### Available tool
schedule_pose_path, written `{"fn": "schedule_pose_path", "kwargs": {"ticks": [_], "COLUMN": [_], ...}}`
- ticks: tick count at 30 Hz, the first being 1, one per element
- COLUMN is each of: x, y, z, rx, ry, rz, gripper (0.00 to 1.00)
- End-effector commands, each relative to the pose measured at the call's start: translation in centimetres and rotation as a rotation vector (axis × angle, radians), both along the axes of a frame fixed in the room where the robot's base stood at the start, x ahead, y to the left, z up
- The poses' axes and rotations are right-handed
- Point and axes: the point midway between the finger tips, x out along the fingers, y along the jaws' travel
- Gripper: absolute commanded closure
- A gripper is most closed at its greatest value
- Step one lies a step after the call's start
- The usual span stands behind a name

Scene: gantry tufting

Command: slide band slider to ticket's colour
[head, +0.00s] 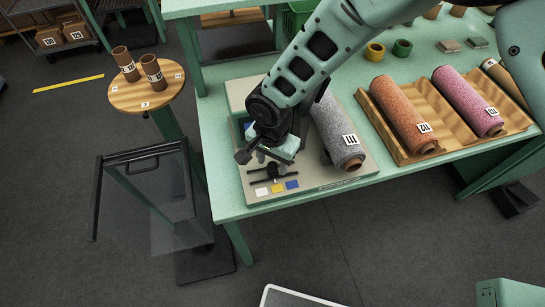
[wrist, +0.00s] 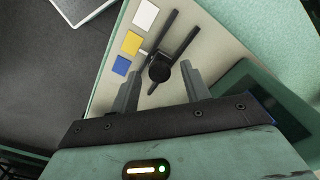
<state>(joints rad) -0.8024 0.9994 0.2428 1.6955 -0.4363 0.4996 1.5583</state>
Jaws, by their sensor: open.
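The band slider's black round knob (wrist: 160,68) sits on dark rails in the wrist view, on a beige panel (head: 322,182). Beside the rails lie a white patch (wrist: 145,14), a yellow patch (wrist: 131,42) and a blue patch (wrist: 121,65). The knob appears alongside the stretch between yellow and blue; its exact position is hard to tell. My gripper (wrist: 163,80) is open, pointing down, with a finger on either side of the knob and no clear contact. I cannot make out a ticket. A dark framed part with a blue sliver (wrist: 264,101) shows beside the gripper.
A grey roll marked 111 (head: 337,130) lies right of the slider on the panel. A wooden tray (head: 448,146) holds orange and pink rolls. A round stool (head: 147,92) with two brown tubes and a clear-sided stand (head: 145,195) are left of the green table.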

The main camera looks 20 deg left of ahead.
Motion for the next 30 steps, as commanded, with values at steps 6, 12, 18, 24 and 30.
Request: {"fn": "schedule_pose_path", "kwargs": {"ticks": [6,12,18,24,30], "x": [0.0,0.0,0.0,-1.0,-2.3], "y": [0.0,0.0,0.0,1.8,3.9], "z": [-0.4,-0.4,-0.3,-0.7,-0.4], "rx": [0.0,0.0,0.0,0.001,0.003], "ry": [0.0,0.0,0.0,-0.003,-0.001], "rz": [0.0,0.0,0.0,0.002,0.0], "gripper": [0.53,0.76,1.0,1.0,1.0]}}
